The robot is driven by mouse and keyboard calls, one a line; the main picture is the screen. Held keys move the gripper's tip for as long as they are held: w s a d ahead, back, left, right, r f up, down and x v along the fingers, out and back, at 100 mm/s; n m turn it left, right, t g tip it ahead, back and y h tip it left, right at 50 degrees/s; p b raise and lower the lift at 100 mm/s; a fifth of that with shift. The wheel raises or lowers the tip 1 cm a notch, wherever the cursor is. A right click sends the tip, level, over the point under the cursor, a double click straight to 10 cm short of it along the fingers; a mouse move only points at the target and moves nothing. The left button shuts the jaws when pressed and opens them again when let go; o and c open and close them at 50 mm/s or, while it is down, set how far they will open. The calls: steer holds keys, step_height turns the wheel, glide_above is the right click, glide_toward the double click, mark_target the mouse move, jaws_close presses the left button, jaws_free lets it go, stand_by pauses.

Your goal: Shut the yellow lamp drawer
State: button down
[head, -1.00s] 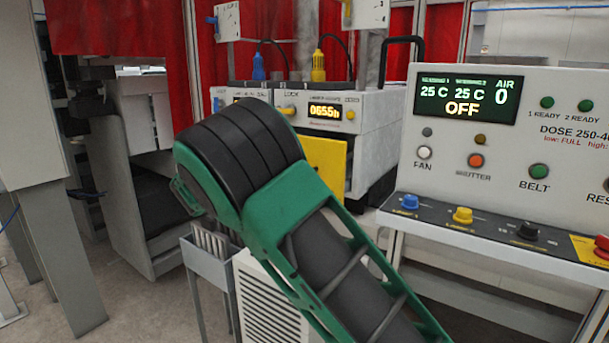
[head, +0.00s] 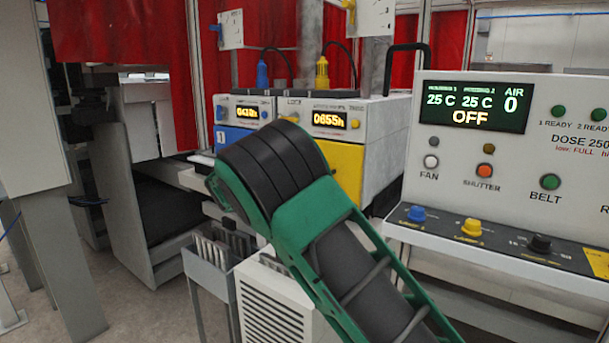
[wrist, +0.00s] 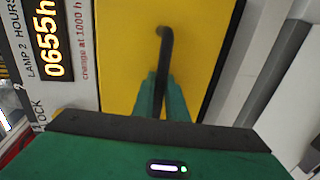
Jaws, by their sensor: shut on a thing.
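The yellow lamp drawer (head: 345,163) is in the lamp unit, below the display reading 0655h. Its front fills the middle of the wrist view (wrist: 125,50), with a black bar handle (wrist: 166,48) standing on it. My gripper (wrist: 160,95) has its green fingers shut on the lower part of this handle. In the head view my green and black arm hides the gripper, the handle and part of the drawer front. I cannot tell exactly how far the drawer stands out.
A blue drawer front (head: 228,138) is left of the yellow one. The control panel (head: 480,200) with buttons and knobs stands close on the right. A grey bin (head: 212,270) and a white louvred box (head: 265,300) stand low beside my arm.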

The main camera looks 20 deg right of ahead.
steer(key=c, duration=1.8)
jaws_free()
steer(key=shift+d+f, duration=0.3)
steer(key=shift+d, duration=0.05)
steer(key=shift+o, duration=0.2)
steer(key=shift+r, duration=0.15)
steer(key=shift+a+r, duration=0.1)
steer(key=shift+a, duration=0.1)
steer(key=v, duration=1)
steer(key=shift+a, duration=0.3)
steer(key=shift+s, duration=0.2)
